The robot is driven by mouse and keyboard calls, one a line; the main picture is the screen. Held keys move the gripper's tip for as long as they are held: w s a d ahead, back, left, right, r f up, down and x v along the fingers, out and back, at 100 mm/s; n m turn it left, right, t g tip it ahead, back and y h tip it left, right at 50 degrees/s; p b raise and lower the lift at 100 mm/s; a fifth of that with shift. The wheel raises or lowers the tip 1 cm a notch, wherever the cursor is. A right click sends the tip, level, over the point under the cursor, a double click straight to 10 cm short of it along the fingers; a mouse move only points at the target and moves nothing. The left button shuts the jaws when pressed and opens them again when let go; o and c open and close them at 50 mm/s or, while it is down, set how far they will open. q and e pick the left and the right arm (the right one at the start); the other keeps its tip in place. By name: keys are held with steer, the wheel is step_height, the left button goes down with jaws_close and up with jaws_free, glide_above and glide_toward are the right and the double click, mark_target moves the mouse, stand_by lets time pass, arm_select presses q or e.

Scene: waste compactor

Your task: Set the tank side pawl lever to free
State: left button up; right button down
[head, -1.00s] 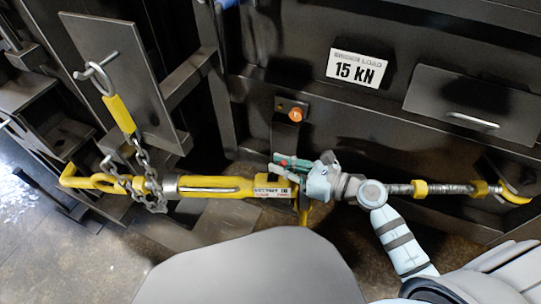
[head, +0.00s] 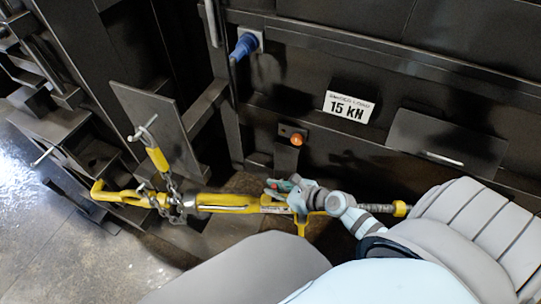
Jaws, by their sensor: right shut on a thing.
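A yellow ratchet binder (head: 228,201) lies roughly level along the front of the dark machine. Its left end has a yellow hook and a chain (head: 172,188); a threaded rod (head: 376,208) runs out to the right. A small green and red part (head: 271,184) shows at the ratchet housing, beside my fingertips. My right gripper (head: 287,188) is shut there, apparently on the tank side pawl lever, which the fingers mostly hide. I cannot read the lever's setting. A yellow handle part (head: 302,226) hangs just below the gripper. My left gripper is not in view.
A 15 kN sign (head: 348,107) and an orange button (head: 296,140) are on the dark wall behind. A blue plug (head: 243,46) sticks out higher up. A tilted plate (head: 150,118) stands at left.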

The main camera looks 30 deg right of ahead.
steer(key=c, duration=1.6)
jaws_free()
steer(key=v, duration=1.2)
steer(key=shift+d+r, duration=0.1)
